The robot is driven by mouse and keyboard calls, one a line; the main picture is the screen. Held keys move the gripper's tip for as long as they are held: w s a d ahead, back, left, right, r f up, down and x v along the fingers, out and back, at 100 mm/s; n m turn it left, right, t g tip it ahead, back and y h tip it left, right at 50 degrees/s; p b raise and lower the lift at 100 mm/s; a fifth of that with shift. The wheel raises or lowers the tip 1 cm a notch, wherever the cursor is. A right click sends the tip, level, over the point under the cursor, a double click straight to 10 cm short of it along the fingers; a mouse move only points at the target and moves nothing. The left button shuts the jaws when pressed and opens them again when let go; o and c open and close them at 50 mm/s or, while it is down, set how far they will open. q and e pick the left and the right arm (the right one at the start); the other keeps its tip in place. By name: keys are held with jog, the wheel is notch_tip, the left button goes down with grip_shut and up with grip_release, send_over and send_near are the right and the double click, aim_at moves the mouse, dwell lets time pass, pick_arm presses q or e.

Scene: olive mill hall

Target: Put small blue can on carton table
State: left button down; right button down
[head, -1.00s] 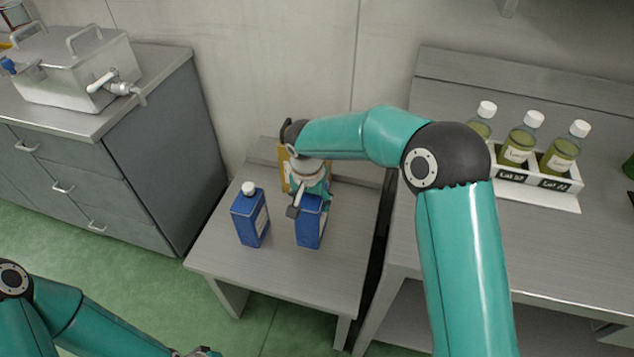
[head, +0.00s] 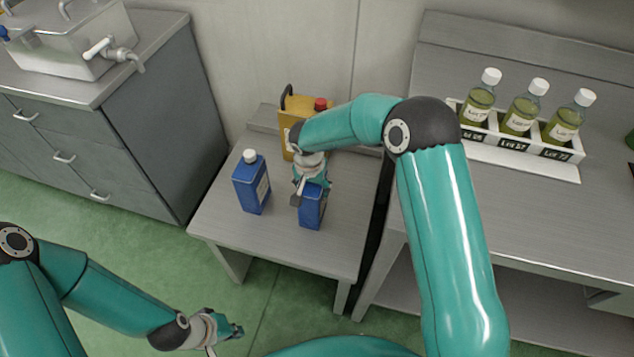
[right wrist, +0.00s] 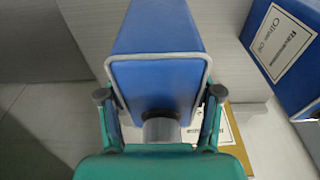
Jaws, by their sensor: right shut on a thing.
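Two blue cans are at the low grey table (head: 285,237). My right gripper (head: 311,186) is shut on the right-hand one, the small blue can (head: 312,210), from above. In the right wrist view the small blue can (right wrist: 158,75) is between the fingers, its neck toward the palm. I cannot tell whether its base touches the table. The other blue can (head: 251,186), with a white cap, stands upright to its left; its label shows in the right wrist view (right wrist: 283,45). My left gripper (head: 228,330) is low over the floor, too small to read. I cannot identify a carton table.
A yellow can (head: 291,107) with a red cap stands behind the gripper. A bench (head: 560,220) at right holds a rack (head: 562,155) with three oil bottles. A cabinet (head: 165,110) with a steel tank stands at left. The low table's front is clear.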

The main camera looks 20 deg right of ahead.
jog(key=shift+w+r, duration=0.1)
jog(key=c, duration=0.7)
grip_release()
jog(key=shift+f, duration=0.2)
jog(key=o, duration=0.5)
jog(key=shift+r, duration=0.1)
jog(key=r, duration=0.4)
jog(key=s+r, duration=0.1)
jog(key=r, duration=0.3)
jog(key=a+r, duration=0.1)
jog(key=r, duration=0.3)
jog(key=shift+s, duration=0.35)
